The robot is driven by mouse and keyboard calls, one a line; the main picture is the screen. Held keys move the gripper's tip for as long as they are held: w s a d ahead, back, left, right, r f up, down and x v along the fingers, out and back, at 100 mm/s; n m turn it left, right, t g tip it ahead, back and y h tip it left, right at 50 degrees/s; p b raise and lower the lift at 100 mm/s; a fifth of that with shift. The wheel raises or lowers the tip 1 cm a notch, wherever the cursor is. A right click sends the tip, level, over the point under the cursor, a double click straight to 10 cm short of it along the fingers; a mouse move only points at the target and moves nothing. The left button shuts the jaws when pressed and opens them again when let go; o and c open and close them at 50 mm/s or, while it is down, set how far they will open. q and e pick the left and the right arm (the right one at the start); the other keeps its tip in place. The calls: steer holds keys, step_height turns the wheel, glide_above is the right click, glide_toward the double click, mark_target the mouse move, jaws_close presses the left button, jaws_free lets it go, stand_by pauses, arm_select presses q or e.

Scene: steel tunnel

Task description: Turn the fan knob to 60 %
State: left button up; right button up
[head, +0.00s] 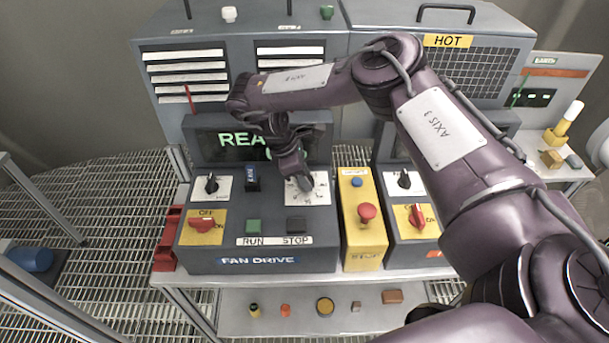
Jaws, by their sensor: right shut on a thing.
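The fan drive console (257,262) stands on the bench, with a lit screen (240,140) whose text is partly covered by my arm. My right gripper (301,183) reaches down from above onto the white scale plate (322,196) at the console's right side. It is shut on the knob there. The gripper hides the knob and much of the scale, so I cannot read the setting. A black rotary knob (211,184) on a white plate and a red switch (203,225) on a yellow plate sit at the console's left. My left gripper is not in view.
A yellow box with a red button (367,212) stands close on the right. Behind is a grey cabinet marked HOT (447,41).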

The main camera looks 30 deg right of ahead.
steer(key=shift+a, duration=0.1)
stand_by(0.3)
steer(key=o, duration=1)
steer(key=b+v, duration=0.1)
steer(key=v, duration=0.6)
steer(key=shift+w+a+r, duration=0.15)
steer(key=shift+w+r, duration=0.05)
steer(key=shift+r, duration=0.15)
